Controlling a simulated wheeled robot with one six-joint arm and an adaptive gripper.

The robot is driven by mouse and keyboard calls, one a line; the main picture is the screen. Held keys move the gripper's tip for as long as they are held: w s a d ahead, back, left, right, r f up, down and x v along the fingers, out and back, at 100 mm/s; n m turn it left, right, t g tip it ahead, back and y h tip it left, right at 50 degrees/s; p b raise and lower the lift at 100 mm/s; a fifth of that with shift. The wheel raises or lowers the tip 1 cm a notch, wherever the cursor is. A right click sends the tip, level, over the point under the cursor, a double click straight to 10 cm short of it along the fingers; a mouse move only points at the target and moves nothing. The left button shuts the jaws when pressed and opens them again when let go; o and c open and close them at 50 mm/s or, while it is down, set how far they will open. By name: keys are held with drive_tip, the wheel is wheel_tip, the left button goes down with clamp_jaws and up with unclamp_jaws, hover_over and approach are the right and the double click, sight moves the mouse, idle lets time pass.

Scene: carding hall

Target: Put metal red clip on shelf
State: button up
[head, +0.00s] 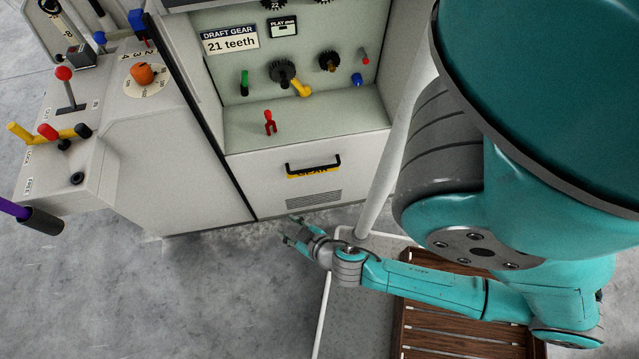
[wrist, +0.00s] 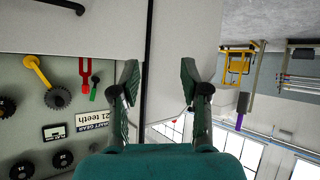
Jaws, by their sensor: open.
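The red metal clip (head: 269,122) is a small two-pronged fork with its prongs pointing down. It is at the front-left part of the shelf-like ledge (head: 335,118) in the machine's recess; I cannot tell whether it stands or lies. It also shows upside down in the wrist view (wrist: 85,73), left of my fingers. My gripper (head: 291,231) is open and empty, low in front of the cabinet, below the drawer handle. In the wrist view my two fingers (wrist: 158,78) are spread apart with nothing between them.
A drawer handle (head: 313,165) juts from the cabinet front. Gears (head: 283,71), a yellow arm (head: 301,88) and a green lever (head: 244,83) stick out behind the ledge. A control box with levers (head: 66,90) stands left. A wooden pallet (head: 425,335) lies under my arm.

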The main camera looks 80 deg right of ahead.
drive_tip(key=s+a+r+n+t+y, duration=0.1)
drive_tip(key=s+a+r+y, duration=0.1)
drive_tip(key=r, duration=0.5)
drive_tip(key=s+a+r+n+t+y, duration=0.1)
drive_tip(key=s+a+r+n+t, duration=0.1)
drive_tip(key=s+a+r, duration=0.2)
drive_tip(key=s+a+r+n+t+y, duration=0.1)
drive_tip(key=s+a+r, duration=0.3)
drive_tip(key=r, duration=0.6)
drive_tip(key=shift+t+y, duration=0.4)
drive_tip(key=shift+y, duration=0.4)
